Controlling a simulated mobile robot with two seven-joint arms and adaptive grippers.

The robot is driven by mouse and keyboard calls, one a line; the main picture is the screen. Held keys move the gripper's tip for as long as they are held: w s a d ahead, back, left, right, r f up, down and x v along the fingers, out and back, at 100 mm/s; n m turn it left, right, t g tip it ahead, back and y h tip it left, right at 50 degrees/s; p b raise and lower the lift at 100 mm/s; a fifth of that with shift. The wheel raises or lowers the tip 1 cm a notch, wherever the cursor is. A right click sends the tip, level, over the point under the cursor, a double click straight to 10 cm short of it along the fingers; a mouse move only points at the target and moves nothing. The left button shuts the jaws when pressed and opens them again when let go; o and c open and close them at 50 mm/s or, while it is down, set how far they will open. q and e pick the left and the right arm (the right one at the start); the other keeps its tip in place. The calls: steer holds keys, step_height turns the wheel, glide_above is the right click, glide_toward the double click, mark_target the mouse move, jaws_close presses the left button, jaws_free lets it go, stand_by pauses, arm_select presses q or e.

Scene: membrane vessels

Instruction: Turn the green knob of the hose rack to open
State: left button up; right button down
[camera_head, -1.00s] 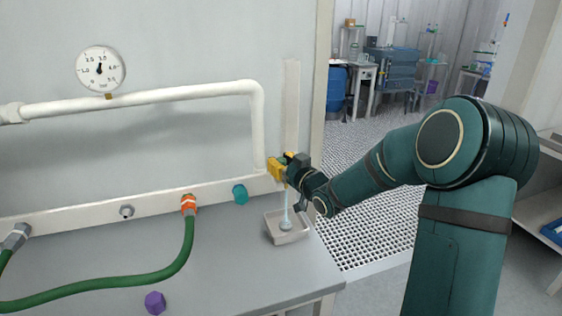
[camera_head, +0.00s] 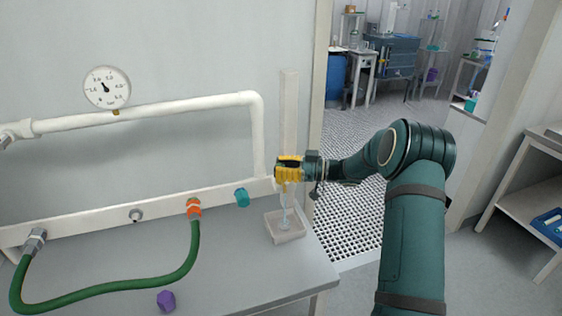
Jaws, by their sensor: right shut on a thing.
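The hose rack is a white rail (camera_head: 100,223) along the back of the bench, with a white pipe (camera_head: 170,107) above it. My right gripper (camera_head: 284,173), with yellow fingers, is at the rack's right end, below the pipe's bend. It is shut on the green knob, which the fingers hide. A thin pale stream (camera_head: 285,203) hangs below the gripper, down to a small clear-walled tray (camera_head: 288,238) on the bench. A round gauge (camera_head: 107,88) sits on the pipe, its needle pointing up and to the left. My left gripper is not in view.
A green hose (camera_head: 110,292) loops from a grey fitting at left to an orange fitting (camera_head: 194,208). A teal cap (camera_head: 242,197) is on the rail. A purple cap (camera_head: 166,300) lies on the grey bench (camera_head: 240,270). Open floor lies right of the bench.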

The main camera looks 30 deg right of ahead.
steer(key=shift+n+g+y+p, duration=0.3)
steer(key=shift+n+g+y, duration=0.2)
steer(key=shift+n+g, duration=0.25)
steer(key=shift+g, duration=0.35)
steer(key=c, duration=0.7)
jaws_free()
steer(key=shift+a+r, duration=0.1)
steer(key=shift+d, duration=0.2)
